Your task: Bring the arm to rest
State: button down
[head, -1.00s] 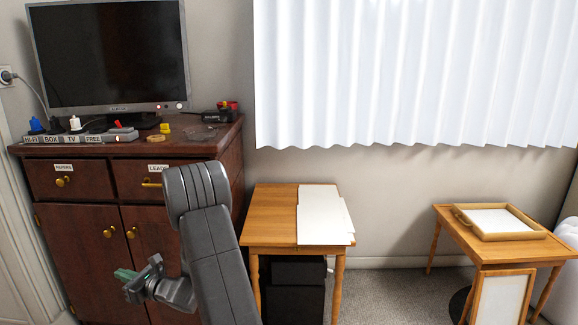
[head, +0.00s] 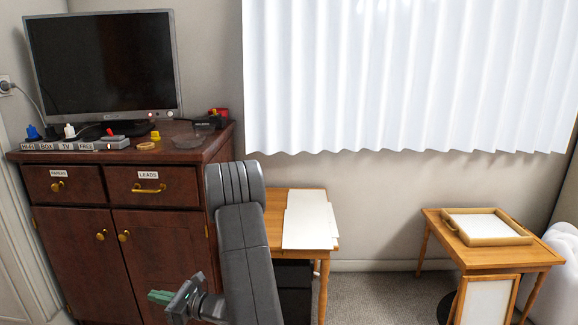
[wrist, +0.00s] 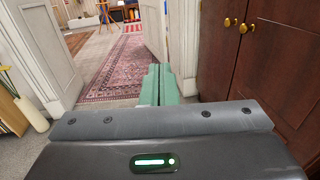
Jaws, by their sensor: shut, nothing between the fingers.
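My gripper (head: 161,297) is low in front of the dark wooden cabinet (head: 75,258) in the head view, its green fingers pointing left. In the wrist view the green fingers (wrist: 160,85) are together with nothing between them. My arm is folded, with its elbow up beside the cabinet's right side, and it hides part of the small wooden table (head: 272,212). The gripper is apart from the cabinet doors as far as I can tell.
On the cabinet stand a television (head: 100,70) and a labelled power strip (head: 98,146). White sheets (head: 308,222) lie on the small table. A side table with a tray (head: 490,240) is at right. The wrist view shows a doorway and a patterned rug (wrist: 118,65).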

jog(key=shift+d+n+g, duration=0.3)
jog(key=shift+d+g, duration=0.1)
jog(key=shift+d, duration=0.5)
jog(key=shift+s, duration=0.1)
